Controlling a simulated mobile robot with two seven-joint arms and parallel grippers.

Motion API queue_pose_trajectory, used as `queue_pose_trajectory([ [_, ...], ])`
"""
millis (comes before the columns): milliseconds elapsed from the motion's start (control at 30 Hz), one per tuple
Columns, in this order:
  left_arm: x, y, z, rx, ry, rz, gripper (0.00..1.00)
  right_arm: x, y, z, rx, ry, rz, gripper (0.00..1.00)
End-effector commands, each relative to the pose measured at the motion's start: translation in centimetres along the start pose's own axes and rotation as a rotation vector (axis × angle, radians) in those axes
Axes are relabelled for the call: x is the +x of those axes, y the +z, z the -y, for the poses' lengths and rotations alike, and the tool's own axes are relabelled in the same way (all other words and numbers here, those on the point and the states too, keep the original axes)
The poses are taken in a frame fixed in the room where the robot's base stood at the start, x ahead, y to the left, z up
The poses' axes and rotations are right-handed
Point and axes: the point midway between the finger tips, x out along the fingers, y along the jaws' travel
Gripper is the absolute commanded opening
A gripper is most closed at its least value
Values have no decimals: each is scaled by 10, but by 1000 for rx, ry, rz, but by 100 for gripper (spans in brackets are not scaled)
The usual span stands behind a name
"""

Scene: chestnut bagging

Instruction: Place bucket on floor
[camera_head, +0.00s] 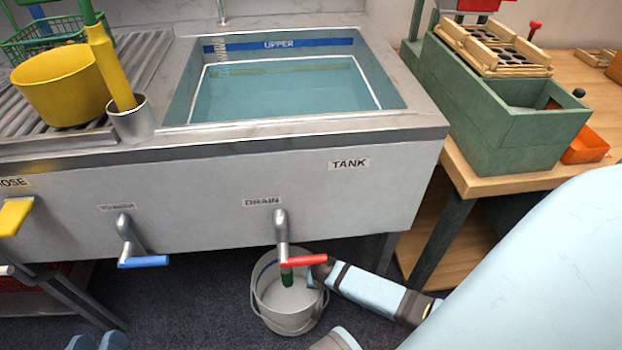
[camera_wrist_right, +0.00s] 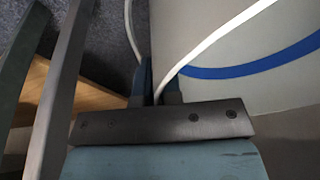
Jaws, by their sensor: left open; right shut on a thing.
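The light grey bucket (camera_head: 289,323), with a blue band inside, is below the tank's drain tap (camera_head: 281,228). It looks upright and at or close to the dark floor (camera_head: 200,310); I cannot tell whether its base touches. My right arm reaches in from the right to its rim.
The tank (camera_head: 240,190) overhangs the bucket; the red drain lever (camera_head: 305,260) is just above its opening. A blue lever (camera_head: 143,262) hangs to the left. A wooden bench (camera_head: 465,180) with a green box (camera_head: 505,130) stands right. Floor left of the bucket is clear.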

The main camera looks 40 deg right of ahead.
Motion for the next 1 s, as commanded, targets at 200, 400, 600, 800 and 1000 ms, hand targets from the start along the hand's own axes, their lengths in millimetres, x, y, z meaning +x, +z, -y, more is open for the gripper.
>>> queue_pose_trajectory([
  [200, 7, 10, 12, 102, 2, -25, 43, 42, 11, -1, 0, 0, -1, 0],
  [400, 10, 7, 18, 174, 0, -66, 43, 61, 15, -2, 0, 0, -1, 0],
  [600, 13, 0, 25, 267, -4, -118, 43, 80, 21, -2, 0, -2, -2, 0],
  [800, 13, -2, 24, 267, -4, -119, 43, 78, 20, -2, 1, -2, -2, 0],
  [1000, 12, 0, 24, 262, -5, -114, 43, 80, 22, -3, 0, 0, 0, 24],
])
